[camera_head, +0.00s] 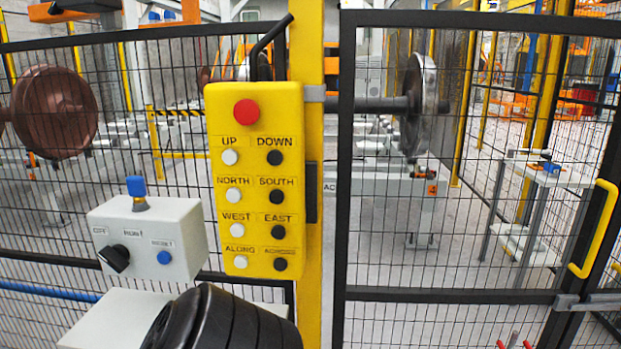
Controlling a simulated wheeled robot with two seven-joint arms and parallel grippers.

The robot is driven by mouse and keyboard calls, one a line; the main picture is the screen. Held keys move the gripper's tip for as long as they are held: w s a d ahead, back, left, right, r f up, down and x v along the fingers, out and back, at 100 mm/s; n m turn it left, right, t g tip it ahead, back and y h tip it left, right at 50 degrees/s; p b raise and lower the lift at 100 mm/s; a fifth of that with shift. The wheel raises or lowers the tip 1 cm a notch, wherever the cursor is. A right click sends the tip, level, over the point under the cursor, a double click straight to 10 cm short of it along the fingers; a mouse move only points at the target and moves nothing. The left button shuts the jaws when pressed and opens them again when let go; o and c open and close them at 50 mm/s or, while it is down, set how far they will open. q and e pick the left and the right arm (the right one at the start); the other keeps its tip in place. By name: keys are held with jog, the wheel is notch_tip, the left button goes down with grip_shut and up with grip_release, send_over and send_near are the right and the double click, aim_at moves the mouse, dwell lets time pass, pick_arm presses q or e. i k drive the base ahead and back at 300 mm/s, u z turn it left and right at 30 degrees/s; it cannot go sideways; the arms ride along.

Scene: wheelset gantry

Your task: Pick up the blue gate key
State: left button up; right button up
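The blue gate key (136,186) stands upright in the top of a light grey control box (150,240), with its blue head showing above a metal and yellowish collar. Nothing touches the key. The box has a black rotary switch (114,258) and a blue button (164,257) on its front. A dark, rounded part that looks like my own arm rises at the bottom, below and right of the box.
A yellow pendant (255,180) with a red stop button hangs on a yellow post (311,300), right of the box. Black mesh fencing (50,225) stands behind the box. A mesh gate (450,295) with a yellow handle (596,230) is at right. Wheelsets stand beyond.

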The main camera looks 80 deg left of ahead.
aim_at(136, 185)
jog(key=u, duration=1.6)
